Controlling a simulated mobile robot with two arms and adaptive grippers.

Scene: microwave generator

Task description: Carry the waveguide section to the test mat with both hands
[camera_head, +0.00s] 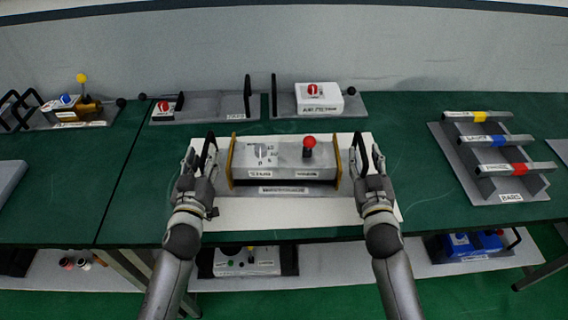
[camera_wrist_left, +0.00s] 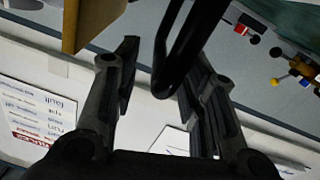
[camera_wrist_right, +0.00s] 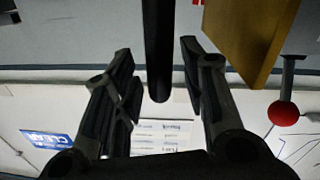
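The waveguide section (camera_head: 268,160) is a grey box with brass end flanges, a dial and a red knob on top, and a black handle at each end. It is over a white mat (camera_head: 275,212) in the middle of the bench; I cannot tell whether this is the test mat. My left gripper (camera_head: 200,160) is at the left handle. In the left wrist view its fingers are apart with the handle (camera_wrist_left: 185,45) between them, nearer the right finger. My right gripper (camera_head: 367,163) is at the right handle. Its fingers are apart around the black handle (camera_wrist_right: 158,50), with gaps on both sides.
Behind stand a white box with a red knob (camera_head: 318,98) and a grey plate with black handles (camera_head: 215,106). A rack of labelled bars (camera_head: 490,160) is at the right. A brass part with a yellow knob (camera_head: 87,108) is at far left. A lower shelf (camera_head: 335,265) holds more units.

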